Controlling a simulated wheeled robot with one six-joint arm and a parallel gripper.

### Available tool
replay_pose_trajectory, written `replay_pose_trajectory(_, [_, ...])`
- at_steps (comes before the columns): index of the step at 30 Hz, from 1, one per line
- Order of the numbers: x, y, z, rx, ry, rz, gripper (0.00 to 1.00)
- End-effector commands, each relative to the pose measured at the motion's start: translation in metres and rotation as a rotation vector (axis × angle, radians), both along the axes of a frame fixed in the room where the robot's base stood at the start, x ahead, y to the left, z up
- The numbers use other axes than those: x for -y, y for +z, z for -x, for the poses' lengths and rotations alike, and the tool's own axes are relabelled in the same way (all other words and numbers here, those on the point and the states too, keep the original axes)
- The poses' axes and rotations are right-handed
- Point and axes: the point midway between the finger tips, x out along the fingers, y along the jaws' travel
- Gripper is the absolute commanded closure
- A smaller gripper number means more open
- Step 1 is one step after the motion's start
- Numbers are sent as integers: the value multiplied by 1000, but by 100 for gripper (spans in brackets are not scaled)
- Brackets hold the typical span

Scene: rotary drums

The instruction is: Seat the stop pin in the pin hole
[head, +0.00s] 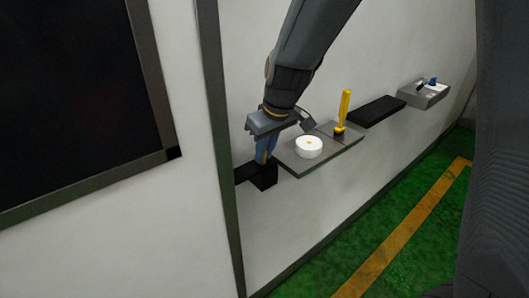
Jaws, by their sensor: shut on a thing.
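My gripper (265,158) is at the centre left, pointing down just above a small black block (265,176) on the wall. A white round drum (304,153) with a small yellow mark on top sits on a grey shelf plate, right of my gripper. I cannot make out the pin hole.
The grey shelf (300,168) sticks out from the white wall. A yellow upright handle (343,108) stands right of the drum. Farther right are a black slab (376,111) and a grey box (425,97) with a blue part.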

Motion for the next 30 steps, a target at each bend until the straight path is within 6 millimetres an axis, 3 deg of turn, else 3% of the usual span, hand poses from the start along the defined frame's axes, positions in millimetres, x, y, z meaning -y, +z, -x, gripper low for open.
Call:
replay_pose_trajectory(1, [1,-12,5,-16,1,5,100])
replay_pose_trajectory(10, [2,-15,6,-22,2,7,100])
replay_pose_trajectory(11, [2,-15,6,-22,2,7,86])
replay_pose_trajectory(14, [2,-15,6,-23,2,7,69])
replay_pose_trajectory(19, [2,-13,6,-22,2,7,69])
replay_pose_trajectory(23, [4,-1,9,-17,1,6,67])
replay_pose_trajectory(30, [9,38,16,-1,1,1,65])
